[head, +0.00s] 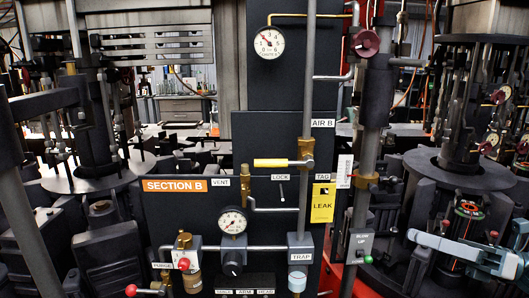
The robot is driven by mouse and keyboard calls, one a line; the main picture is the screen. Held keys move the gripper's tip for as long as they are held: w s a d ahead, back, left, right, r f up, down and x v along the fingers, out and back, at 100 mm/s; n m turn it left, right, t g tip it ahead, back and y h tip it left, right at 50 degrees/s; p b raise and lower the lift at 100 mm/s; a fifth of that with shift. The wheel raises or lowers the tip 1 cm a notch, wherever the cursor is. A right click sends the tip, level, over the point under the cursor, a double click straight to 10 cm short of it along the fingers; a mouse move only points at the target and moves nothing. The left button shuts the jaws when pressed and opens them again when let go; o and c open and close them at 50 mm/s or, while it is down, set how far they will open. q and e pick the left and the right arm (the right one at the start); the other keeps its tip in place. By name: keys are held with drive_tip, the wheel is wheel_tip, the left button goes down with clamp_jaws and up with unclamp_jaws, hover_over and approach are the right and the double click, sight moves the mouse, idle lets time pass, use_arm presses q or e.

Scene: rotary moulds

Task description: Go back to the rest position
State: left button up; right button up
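My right gripper (428,243) shows at the lower right edge of the head view, as pale blue-grey parts reaching in from the right. It is in front of the dark machinery on the right, just below a dark cylinder with a red and green ring (468,210). I cannot tell whether it touches anything there, or how far apart its fingers are. My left gripper is not in view.
A dark panel (150,222) labelled SECTION B stands in the middle, with gauges (233,222), a yellow-handled valve (270,162), a yellow LEAK tag (322,203) and pipes. A red-knobbed lever (131,290) sticks out at lower left. Dark moulding machinery (462,170) crowds the right.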

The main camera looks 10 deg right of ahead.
drive_tip(key=w+f+m+t+h, duration=0.2)
drive_tip(key=f+m+t+h, duration=0.2)
drive_tip(key=f+m+h, duration=0.8)
drive_tip(key=w+f+m+t+h, duration=0.35)
drive_tip(key=f+m+h, duration=0.25)
drive_tip(key=f+m, duration=0.7)
drive_tip(key=s+a+f+m+g+h, duration=0.1)
drive_tip(key=s+a+f+m+g, duration=0.35)
drive_tip(key=s+f+m, duration=0.2)
drive_tip(key=s+a+f+m+g+h, duration=0.1)
drive_tip(key=s+a+f+m+g, duration=0.3)
drive_tip(key=s+a+f+m, duration=0.3)
drive_tip(key=s+a+f+m+g+y, duration=0.1)
drive_tip(key=s+a+f+g, duration=0.2)
drive_tip(key=s+a, duration=0.25)
drive_tip(key=s+a+f+m+g+y, duration=0.1)
drive_tip(key=s+a+f+g+y, duration=0.15)
drive_tip(key=s+a, duration=0.35)
wheel_tip(320, 180, down, 29)
drive_tip(key=s+d+g, duration=0.2)
drive_tip(key=s+d+f+h, duration=0.1)
drive_tip(key=s+d+f, duration=0.1)
drive_tip(key=s+f, duration=1.4)
drive_tip(key=shift+s+d+n, duration=0.3)
drive_tip(key=shift+s+n, duration=0.15)
drive_tip(key=shift+s, duration=0.4)
